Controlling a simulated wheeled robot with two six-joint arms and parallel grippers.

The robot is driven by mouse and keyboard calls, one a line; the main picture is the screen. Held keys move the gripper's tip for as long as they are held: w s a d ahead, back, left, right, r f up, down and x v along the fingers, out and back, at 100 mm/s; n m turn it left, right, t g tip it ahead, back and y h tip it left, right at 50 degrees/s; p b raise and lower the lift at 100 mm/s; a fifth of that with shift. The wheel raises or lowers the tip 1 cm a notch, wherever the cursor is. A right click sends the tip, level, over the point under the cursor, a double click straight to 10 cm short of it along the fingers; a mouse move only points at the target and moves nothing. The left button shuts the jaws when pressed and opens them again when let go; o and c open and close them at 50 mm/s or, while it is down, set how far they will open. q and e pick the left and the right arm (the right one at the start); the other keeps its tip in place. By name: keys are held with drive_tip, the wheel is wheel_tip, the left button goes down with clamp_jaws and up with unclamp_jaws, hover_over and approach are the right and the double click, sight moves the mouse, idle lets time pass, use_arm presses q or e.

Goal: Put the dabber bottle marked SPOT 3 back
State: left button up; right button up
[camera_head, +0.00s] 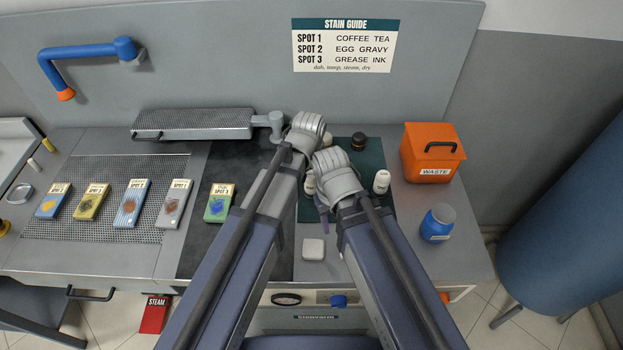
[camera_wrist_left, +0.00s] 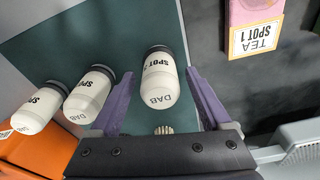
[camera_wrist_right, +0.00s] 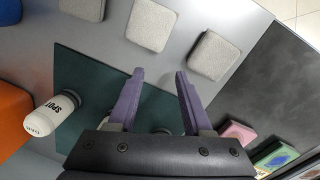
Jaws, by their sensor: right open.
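The white dabber bottles stand on the dark green mat (camera_head: 372,158). In the left wrist view one bottle (camera_wrist_left: 160,85) is between the spread purple fingers of my left gripper (camera_wrist_left: 160,92), with gaps at both sides; its number is not clear. Two more bottles, a middle one (camera_wrist_left: 90,95) and an outer one (camera_wrist_left: 40,108), stand to the left, numbers unreadable. My right gripper (camera_wrist_right: 158,85) is open and empty over the mat; a bottle marked SPOT (camera_wrist_right: 52,115) stands left of it. In the head view a white bottle (camera_head: 381,181) stands right of my right gripper.
An orange waste bin (camera_head: 431,155) and a blue jar (camera_head: 437,222) stand at the right. Grey pads (camera_wrist_right: 150,25) lie in front of the mat. Stain swatches (camera_head: 174,203) lie at the left. My arms hide part of the mat and counter.

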drive_tip(key=shift+r, duration=0.1)
use_arm(q)
wheel_tip(320, 180, up, 12)
drive_tip(key=s+p, duration=0.1)
drive_tip(key=p, duration=1.1)
drive_tip(key=shift+s+a+r, duration=0.15)
drive_tip(key=shift+s, duration=0.05)
use_arm(e)
wheel_tip(320, 180, up, 12)
